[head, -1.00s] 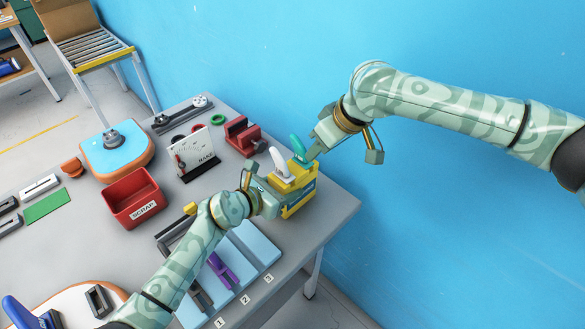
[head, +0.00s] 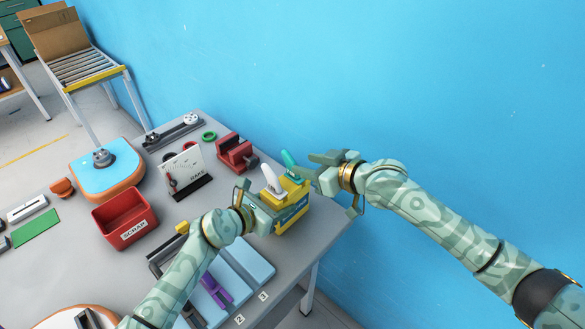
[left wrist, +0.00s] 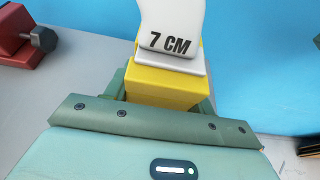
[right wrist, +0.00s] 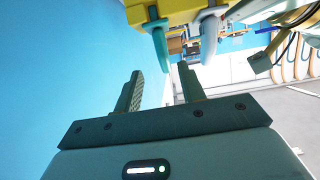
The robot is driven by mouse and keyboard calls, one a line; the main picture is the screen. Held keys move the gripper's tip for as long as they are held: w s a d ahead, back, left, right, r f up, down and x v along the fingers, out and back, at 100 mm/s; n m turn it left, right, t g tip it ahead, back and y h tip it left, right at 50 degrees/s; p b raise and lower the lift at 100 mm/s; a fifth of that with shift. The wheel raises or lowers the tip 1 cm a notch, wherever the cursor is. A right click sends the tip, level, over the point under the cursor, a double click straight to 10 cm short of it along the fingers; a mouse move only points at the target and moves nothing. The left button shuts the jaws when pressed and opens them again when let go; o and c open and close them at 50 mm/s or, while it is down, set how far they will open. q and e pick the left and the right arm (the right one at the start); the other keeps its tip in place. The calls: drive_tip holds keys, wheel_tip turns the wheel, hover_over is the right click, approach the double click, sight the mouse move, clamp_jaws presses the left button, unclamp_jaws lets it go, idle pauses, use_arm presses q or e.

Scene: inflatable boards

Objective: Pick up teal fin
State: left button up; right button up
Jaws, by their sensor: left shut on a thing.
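The teal fin (head: 289,158) stands upright in the yellow fin holder (head: 293,203), behind the white fin (head: 272,180). In the right wrist view the teal fin (right wrist: 160,45) is just beyond the fingertips of my right gripper (right wrist: 160,75), apart from them. That gripper (head: 312,166) is open and empty, to the right of the fin in the head view. My left gripper (head: 264,212) is shut on the yellow holder at its near left side. In the left wrist view the white fin, marked 7 CM (left wrist: 170,30), rises above the gripped yellow block (left wrist: 165,88).
A blue panel (head: 245,262) with a purple piece (head: 216,290) lies in front. The blue wall (head: 400,80) is close behind my right arm.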

sight(295, 163)
drive_tip(key=x, duration=0.7)
drive_tip(key=shift+s+a, duration=0.1)
drive_tip(key=shift+a, duration=0.2)
clamp_jaws()
